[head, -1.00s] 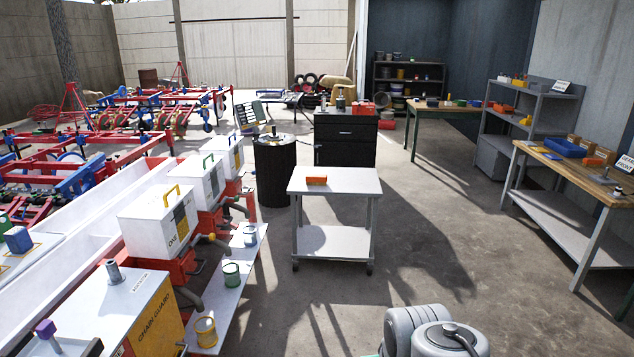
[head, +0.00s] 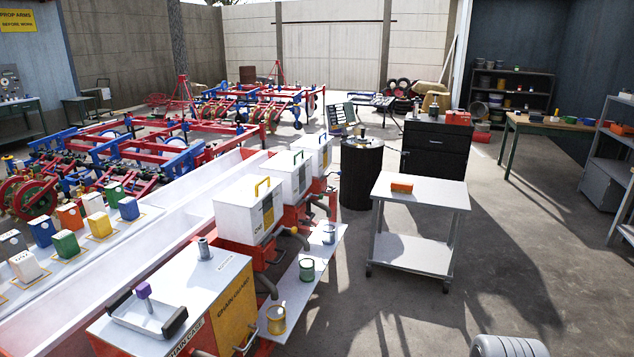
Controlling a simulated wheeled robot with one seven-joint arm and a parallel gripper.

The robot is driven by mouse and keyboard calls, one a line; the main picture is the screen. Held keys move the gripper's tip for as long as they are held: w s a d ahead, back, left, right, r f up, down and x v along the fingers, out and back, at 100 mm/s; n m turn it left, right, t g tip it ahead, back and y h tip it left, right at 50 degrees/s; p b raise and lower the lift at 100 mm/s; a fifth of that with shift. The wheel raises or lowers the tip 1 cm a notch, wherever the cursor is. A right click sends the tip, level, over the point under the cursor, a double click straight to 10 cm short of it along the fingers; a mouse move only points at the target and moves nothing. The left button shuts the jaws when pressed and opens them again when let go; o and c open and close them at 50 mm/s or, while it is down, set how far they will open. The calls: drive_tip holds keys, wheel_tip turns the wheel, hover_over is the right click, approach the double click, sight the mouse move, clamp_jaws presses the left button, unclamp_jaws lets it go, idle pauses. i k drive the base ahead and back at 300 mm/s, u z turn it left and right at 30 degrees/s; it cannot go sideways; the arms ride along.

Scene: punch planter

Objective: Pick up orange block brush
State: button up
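An orange block (head: 401,187) lies on the top of a white two-tier cart (head: 440,194), right of the picture's middle. It may be the block brush, but bristles are too small to make out. Another orange block (head: 69,216) stands upright in a row of coloured blocks on a white surface at the left; I cannot tell if it is a brush. My gripper is not in view. Only a grey rounded part of my arm shows at the bottom right edge.
A long white planter with lidded boxes (head: 247,211) fills the left and middle. Cans stand on its side shelf (head: 318,265). A black drum (head: 361,175) and black drawer cabinet (head: 435,151) stand behind the cart. Open concrete floor (head: 530,250) lies right of the cart.

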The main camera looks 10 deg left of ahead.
sight(398, 186)
drive_tip(key=u, duration=0.05)
drive_tip(key=k, duration=0.6)
drive_tip(key=z, duration=0.6)
drive_tip(key=i, duration=1.95)
drive_tip(key=z, duration=0.25)
drive_tip(key=i, duration=2.1)
drive_tip(key=u, duration=1.1)
drive_tip(key=i, duration=1.05)
drive_tip(key=u, duration=1.55)
drive_tip(key=i, duration=0.55)
drive_tip(key=u, duration=0.3)
